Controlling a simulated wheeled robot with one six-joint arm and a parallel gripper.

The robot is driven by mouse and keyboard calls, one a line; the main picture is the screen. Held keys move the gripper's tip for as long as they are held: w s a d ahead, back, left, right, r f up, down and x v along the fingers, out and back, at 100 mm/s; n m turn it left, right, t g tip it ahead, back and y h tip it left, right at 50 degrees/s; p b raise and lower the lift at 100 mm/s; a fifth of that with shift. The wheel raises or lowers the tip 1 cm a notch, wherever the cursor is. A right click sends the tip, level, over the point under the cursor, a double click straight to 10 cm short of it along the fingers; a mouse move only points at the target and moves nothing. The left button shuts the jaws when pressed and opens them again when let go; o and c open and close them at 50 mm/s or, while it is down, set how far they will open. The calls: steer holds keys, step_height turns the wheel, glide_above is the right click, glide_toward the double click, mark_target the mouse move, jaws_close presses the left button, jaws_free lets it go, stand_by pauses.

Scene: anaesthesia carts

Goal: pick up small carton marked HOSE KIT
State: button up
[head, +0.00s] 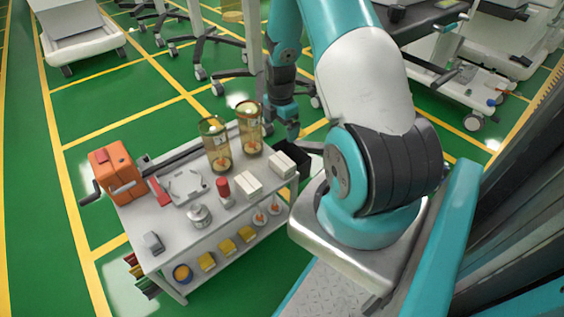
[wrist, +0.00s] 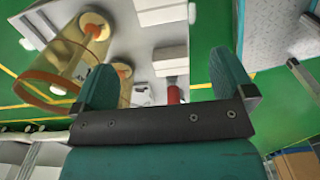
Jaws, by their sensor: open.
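Small white cartons stand on the top of a grey cart. One (head: 282,165) is near the cart's right end, and another (head: 249,186) is left of it and nearer the front. In the wrist view, one white carton (wrist: 161,12) shows at the top and another (wrist: 170,56) lower down between the fingers. No lettering is legible, so I cannot tell which is HOSE KIT. My gripper (head: 292,131) is beyond the cart's back right edge, apart from the cartons. In the wrist view my gripper (wrist: 165,78) has its fingers wide apart with nothing between them.
Two tall amber canisters (head: 215,145) (head: 250,128) stand beside the cartons at the back. A red cylinder (head: 223,187), metal pot (head: 200,215) and orange box (head: 117,172) are farther left on the cart (head: 173,245). Green floor lies around.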

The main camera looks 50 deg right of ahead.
mark_target(282, 161)
step_height(282, 161, down, 12)
steer(key=b, duration=0.3)
steer(key=shift+r, duration=0.2)
step_height(282, 161, down, 5)
steer(key=shift+s+d+f+b, duration=0.1)
steer(key=shift+d+b, duration=0.05)
steer(key=shift+b, duration=1)
steer(key=shift+c, duration=0.5)
steer(key=c, duration=0.6)
